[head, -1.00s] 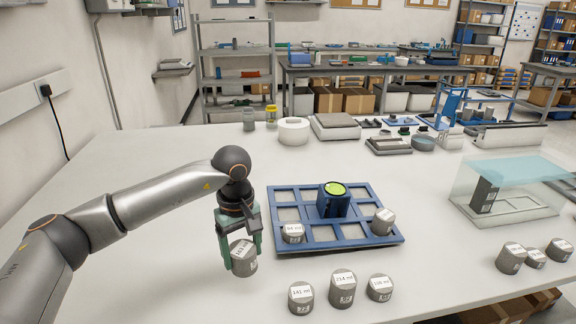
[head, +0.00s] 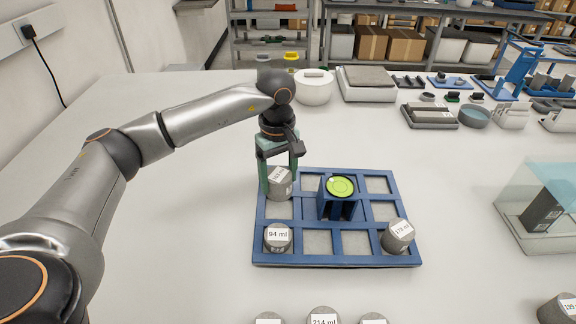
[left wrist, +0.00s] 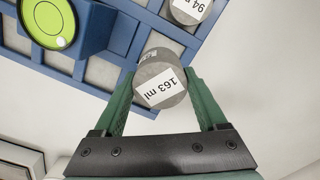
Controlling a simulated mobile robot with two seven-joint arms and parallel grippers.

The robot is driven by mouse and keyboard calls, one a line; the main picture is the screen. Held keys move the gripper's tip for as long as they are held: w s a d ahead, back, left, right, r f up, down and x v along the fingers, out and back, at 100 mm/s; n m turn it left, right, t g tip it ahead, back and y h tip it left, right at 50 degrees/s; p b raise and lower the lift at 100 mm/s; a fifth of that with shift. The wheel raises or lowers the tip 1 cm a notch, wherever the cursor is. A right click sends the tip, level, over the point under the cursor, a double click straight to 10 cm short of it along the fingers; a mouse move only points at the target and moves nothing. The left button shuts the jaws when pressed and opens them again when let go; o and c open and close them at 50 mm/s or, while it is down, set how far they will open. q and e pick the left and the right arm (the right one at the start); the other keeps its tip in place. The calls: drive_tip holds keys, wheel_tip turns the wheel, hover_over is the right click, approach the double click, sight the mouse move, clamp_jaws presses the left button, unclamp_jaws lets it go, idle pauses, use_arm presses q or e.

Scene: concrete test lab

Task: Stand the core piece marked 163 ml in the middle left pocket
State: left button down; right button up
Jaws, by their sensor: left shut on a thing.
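The grey core piece marked 163 ml (head: 279,187) is gripped in my left gripper (head: 279,180). In the left wrist view the green fingers (left wrist: 160,95) close on both sides of this core (left wrist: 160,72), its label facing the camera. The core shows over the left column of the blue rack (head: 335,262), near the back left and middle left pockets. I cannot tell whether its base touches the rack. The core marked 94 ml (head: 277,239) stands in the front left pocket. My right gripper is not in view.
A blue holder with a green disc (head: 340,187) rises from the rack's middle. A tilted core (head: 398,237) sits at the front right pocket. Several loose cores, one marked 214 ml (head: 323,316), stand at the front edge. A clear-sided case (head: 545,210) is right.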

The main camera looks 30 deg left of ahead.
use_arm(q)
drive_tip(key=shift+s+f+b, duration=0.2)
drive_tip(key=shift+f+b, duration=0.25)
drive_tip(key=shift+f, duration=0.1)
drive_tip(key=shift+w+f+b, duration=0.1)
drive_tip(key=shift+f+b, duration=0.65)
drive_tip(key=shift+f, duration=0.5)
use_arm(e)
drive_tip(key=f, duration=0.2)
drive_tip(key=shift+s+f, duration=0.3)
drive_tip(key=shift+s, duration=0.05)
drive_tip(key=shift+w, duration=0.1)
use_arm(q)
drive_tip(key=shift+f+b, duration=0.55)
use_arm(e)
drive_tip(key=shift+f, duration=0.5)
use_arm(q)
drive_tip(key=shift+f+b, duration=0.3)
drive_tip(key=shift+f, duration=0.1)
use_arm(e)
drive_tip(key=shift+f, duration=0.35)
